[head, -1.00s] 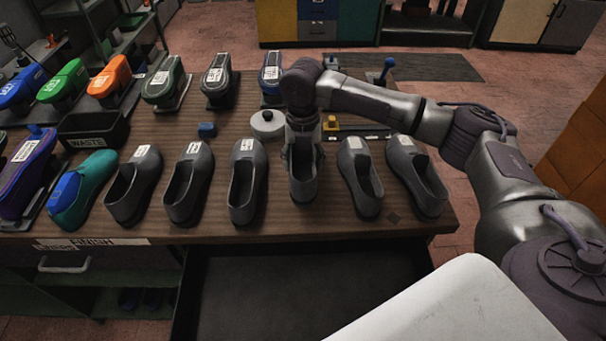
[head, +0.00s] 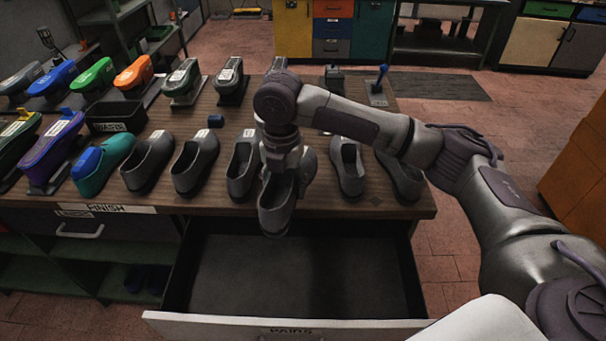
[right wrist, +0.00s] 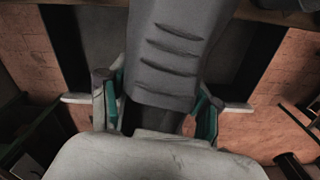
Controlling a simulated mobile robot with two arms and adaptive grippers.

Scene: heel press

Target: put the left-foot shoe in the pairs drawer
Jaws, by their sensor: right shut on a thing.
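My right gripper (head: 285,165) is shut on a grey shoe (head: 276,208). It holds the shoe by the heel end, toe toward the front, in front of the bench row and over the back part of the open drawer. In the right wrist view the grey shoe (right wrist: 170,60) lies between the two teal-padded fingers. The pairs drawer (head: 285,325) is pulled out below the bench, its label partly cut off by the picture edge, and its visible floor is bare. I cannot tell from the shape which foot the held shoe is for. My left gripper is not in view.
Several grey shoes stand along the bench (head: 400,212) on both sides of the held one. A teal shoe with a blue insert (head: 103,165), a black waste bin (head: 116,117) and several coloured shoes on stands are at the left. A FINISH drawer (head: 85,225) is closed.

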